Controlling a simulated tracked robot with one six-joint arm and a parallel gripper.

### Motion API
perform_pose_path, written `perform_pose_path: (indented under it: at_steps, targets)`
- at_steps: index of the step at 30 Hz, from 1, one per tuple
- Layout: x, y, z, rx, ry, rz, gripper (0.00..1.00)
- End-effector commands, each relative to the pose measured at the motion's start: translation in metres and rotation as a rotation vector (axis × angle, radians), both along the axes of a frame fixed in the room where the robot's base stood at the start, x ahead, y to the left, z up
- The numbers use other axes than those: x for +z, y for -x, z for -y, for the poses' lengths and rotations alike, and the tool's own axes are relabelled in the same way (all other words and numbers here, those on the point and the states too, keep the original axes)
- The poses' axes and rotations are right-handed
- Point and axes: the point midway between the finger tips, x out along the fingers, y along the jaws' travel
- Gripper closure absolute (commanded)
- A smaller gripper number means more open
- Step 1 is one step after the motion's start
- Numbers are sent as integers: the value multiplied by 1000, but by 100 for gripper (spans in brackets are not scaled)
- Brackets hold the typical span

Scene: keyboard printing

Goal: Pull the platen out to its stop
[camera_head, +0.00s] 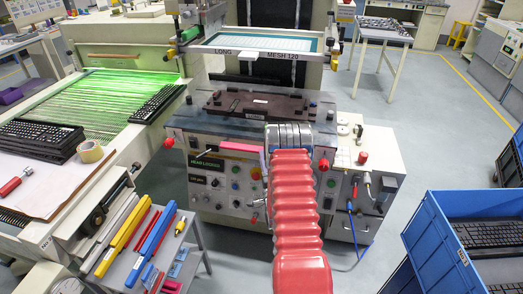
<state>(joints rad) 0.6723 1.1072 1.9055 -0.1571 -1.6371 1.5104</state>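The platen (262,107) is a dark brown plate with small fixtures, lying flat on top of the printing machine (228,190), below the raised screen frame (262,43) marked "LONG" and "MESH 120". A pink-red bar (239,147) sticks out at the machine's front, just below the platen. My red-sleeved arm reaches up from the bottom, and its grey ribbed end, with my gripper (288,133), is at the machine's front edge, right of the bar. My fingers are hidden or too small to make out, so I cannot tell whether they touch anything.
Left stands a conveyor (95,108) under green light with black keyboards. A tool cart (197,240) with coloured squeegees is at the lower left. Blue crates (440,235) with keyboards are at the lower right.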

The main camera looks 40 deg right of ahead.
Motion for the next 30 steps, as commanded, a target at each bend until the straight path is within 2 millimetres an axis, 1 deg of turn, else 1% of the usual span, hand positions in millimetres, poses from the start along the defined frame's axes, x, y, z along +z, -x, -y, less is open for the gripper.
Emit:
perform_pose_path:
  at_steps: [1, 6, 12, 16, 23, 26, 30]
  targets:
    - [2, -7, 4, 0, 1, 2, 69]
    - [7, -29, 17, -1, 2, 1, 69]
    - [11, -47, 27, -1, 1, 1, 69]
    - [11, -51, 29, -1, 0, -1, 69]
    - [11, -51, 30, -1, -1, -1, 69]
    - [11, -51, 29, -1, 0, -1, 74]
    - [11, -51, 30, -1, 0, -1, 84]
